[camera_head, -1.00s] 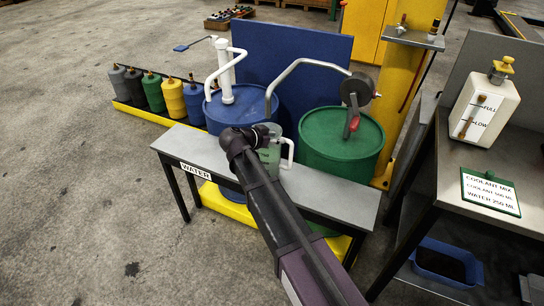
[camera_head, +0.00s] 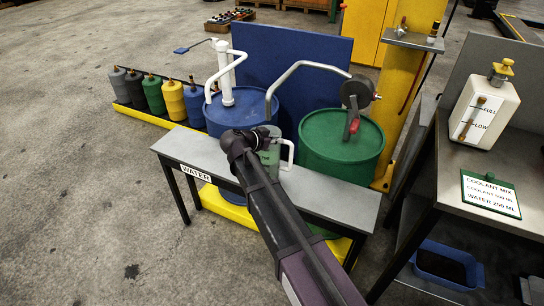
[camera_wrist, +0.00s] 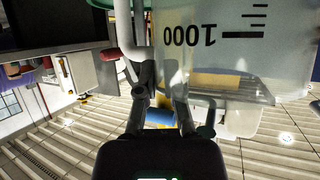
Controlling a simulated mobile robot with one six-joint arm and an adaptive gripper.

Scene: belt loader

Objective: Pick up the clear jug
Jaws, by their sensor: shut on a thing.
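The clear jug (camera_head: 269,154) stands upright at the grey bench, with its white handle (camera_head: 288,152) on the right side. My arm covers part of it from the front left. In the wrist view the jug's clear wall (camera_wrist: 225,60) fills the upper right, upside down, with a black 1000 mark and scale lines. My gripper (camera_wrist: 162,82) is shut on the jug, one finger either side of its edge near the white handle. The exact part held is hard to make out. Whether the jug's base touches the bench is hidden.
The grey bench (camera_head: 335,198) carries a WATER label. Blue (camera_head: 250,110) and green (camera_head: 340,145) drums with pumps stand behind it. Several coloured containers line the left. At right, a bench holds a white tank (camera_head: 485,112) and a coolant mix sign (camera_head: 490,194). Open floor lies left.

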